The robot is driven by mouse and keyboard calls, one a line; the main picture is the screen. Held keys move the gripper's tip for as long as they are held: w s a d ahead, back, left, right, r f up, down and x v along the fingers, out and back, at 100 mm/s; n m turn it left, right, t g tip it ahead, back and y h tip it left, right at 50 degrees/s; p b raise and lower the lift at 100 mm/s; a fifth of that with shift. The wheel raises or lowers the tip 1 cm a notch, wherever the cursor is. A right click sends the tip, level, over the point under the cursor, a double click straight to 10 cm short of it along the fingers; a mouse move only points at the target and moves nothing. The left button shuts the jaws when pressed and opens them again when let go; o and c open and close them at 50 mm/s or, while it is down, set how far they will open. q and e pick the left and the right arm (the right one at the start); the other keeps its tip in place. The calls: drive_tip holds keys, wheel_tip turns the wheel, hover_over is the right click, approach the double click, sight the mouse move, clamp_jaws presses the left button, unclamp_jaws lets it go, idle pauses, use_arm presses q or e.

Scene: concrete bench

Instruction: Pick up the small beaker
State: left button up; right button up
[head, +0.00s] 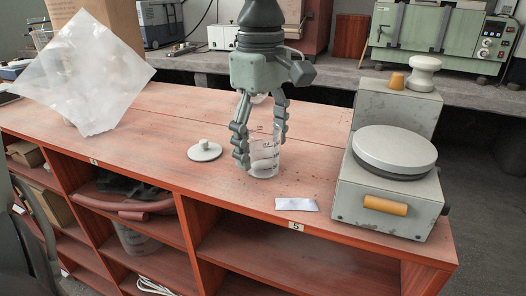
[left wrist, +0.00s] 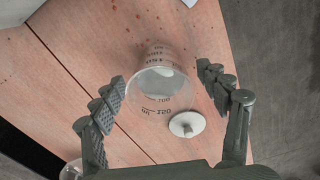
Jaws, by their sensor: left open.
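The small beaker (head: 264,160) is clear glass with dark printed markings and stands upright on the reddish wooden bench top. In the left wrist view I look down into the beaker (left wrist: 156,82) from above. My left gripper (head: 262,150) points down at it and is open, with one finger on each side of the beaker. In the left wrist view a gap shows between each finger and the glass, so I see no grip on it. The left finger partly covers the beaker's edge in the head view. My right gripper is not in view.
A white knobbed lid (head: 204,151) lies left of the beaker. A white packet (head: 297,204) lies at the front edge. A grey balance-like device (head: 390,180) stands at right. A translucent sheet (head: 85,75) is at left. Bare bench lies between lid and sheet.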

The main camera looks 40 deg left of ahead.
use_arm(q)
drive_tip(key=c, duration=1.4)
drive_tip(key=shift+o, duration=0.2)
